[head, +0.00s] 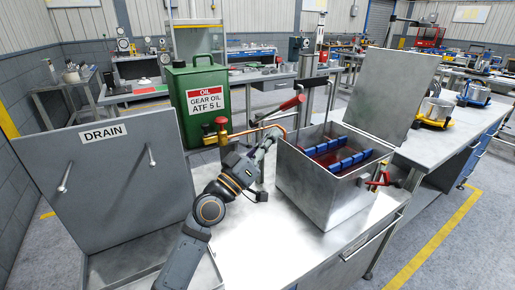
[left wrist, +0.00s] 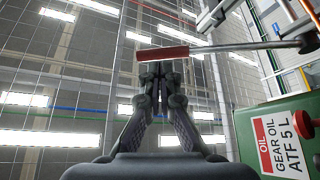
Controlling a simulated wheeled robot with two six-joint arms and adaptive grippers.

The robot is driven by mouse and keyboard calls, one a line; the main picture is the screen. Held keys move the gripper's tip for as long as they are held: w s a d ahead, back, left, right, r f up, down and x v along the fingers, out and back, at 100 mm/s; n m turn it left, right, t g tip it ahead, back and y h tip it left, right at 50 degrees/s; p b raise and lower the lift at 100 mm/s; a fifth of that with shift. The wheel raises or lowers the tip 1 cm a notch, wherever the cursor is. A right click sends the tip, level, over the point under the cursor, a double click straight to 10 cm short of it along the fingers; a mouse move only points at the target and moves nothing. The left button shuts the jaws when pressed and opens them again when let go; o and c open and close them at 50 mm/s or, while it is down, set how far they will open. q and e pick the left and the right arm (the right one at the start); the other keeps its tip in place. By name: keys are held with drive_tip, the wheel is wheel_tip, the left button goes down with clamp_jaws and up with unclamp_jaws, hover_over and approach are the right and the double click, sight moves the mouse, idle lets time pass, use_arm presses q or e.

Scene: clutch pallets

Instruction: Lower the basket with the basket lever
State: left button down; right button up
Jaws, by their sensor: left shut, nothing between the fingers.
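The basket lever has a red grip (head: 292,102) on a metal rod and stands raised at the left side of the open grey tank (head: 312,198). The blue-railed basket (head: 350,162) sits inside the tank, above or in reddish liquid; how deep is hard to tell. My left gripper (head: 268,141) is shut and empty, pointing up at the tank's left edge, below the red grip. In the left wrist view the red grip (left wrist: 166,53) lies across the picture just beyond my fingertips (left wrist: 159,72). Whether they touch cannot be told. My right gripper is not in view.
A brass pipe with a red knob (head: 221,122) runs close to my left gripper. A green oil can (head: 203,103) stands behind it. The DRAIN panel (head: 104,180) is at left. The tank's lid (head: 400,88) stands open; red valve handles (head: 380,181) are at its right front.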

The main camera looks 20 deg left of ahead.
use_arm(q)
drive_tip(key=v, duration=0.4)
drive_tip(key=shift+w+a+f, duration=0.15)
drive_tip(key=shift+w+f, duration=0.05)
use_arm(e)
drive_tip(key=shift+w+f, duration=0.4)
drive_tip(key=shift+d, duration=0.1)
use_arm(q)
drive_tip(key=w+a+r+g+p, duration=0.2)
drive_tip(key=w+a+r+p, duration=0.1)
drive_tip(key=r+p, duration=0.2)
drive_tip(key=w+a+r+g+h+p, duration=0.1)
drive_tip(key=w+a+r+g+p, duration=0.2)
drive_tip(key=r+p, duration=0.3)
wheel_tip(320, 180, up, 4)
drive_tip(key=shift+w+a+r+n, duration=0.2)
drive_tip(key=shift+w+a+n, duration=0.1)
drive_tip(key=shift+n, duration=0.1)
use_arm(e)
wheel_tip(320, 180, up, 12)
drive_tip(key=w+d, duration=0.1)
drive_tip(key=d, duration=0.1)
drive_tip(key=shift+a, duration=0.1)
